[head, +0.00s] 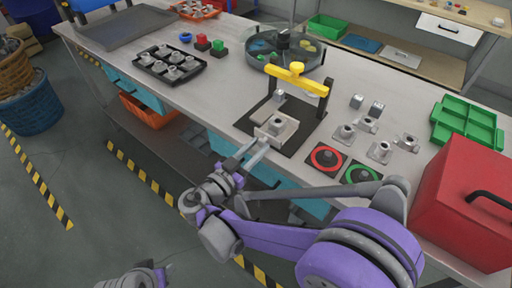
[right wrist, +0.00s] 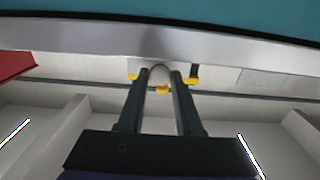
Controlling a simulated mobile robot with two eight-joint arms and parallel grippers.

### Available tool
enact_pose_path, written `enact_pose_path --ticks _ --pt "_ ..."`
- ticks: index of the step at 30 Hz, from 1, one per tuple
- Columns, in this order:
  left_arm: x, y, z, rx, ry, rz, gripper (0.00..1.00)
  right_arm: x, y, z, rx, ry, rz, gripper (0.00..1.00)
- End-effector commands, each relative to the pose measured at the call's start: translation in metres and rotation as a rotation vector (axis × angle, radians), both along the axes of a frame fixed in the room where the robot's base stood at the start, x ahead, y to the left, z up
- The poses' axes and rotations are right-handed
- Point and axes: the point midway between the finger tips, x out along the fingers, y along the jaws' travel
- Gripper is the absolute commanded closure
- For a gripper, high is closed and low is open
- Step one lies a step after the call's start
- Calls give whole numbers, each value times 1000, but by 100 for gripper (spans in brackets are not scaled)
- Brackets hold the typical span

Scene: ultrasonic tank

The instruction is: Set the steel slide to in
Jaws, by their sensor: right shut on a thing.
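The steel slide (head: 267,131) is a light metal plate with a raised knob. It lies on the dark base of a fixture with black posts and a yellow top bar (head: 297,76), at the front edge of the bench, sticking out toward me from under the bar. My right gripper (head: 258,152) reaches up to the front of the slide and is shut on it. In the right wrist view, the two dark fingers (right wrist: 161,72) stand slightly apart, with a small grey rounded part between their tips. My left gripper is not visible; only a piece of my left arm shows at the bottom.
Right of the fixture are several loose metal parts (head: 366,124), a red-ringed pad (head: 326,158), a green-ringed pad (head: 361,172), a green tray (head: 467,123) and a red box (head: 467,200). A round tank (head: 255,75) stands behind. A black parts tray (head: 170,80) is left.

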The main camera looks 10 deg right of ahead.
Motion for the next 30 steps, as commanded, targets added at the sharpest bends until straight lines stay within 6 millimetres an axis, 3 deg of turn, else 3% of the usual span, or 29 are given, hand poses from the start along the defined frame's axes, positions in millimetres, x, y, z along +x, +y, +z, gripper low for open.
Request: enact_pose_path --ticks 24,30 --pt "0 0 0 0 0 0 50 1 -1 0 0 0 -1 100" --pt "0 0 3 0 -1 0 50 22 -29 1 -1 0 -6 100"
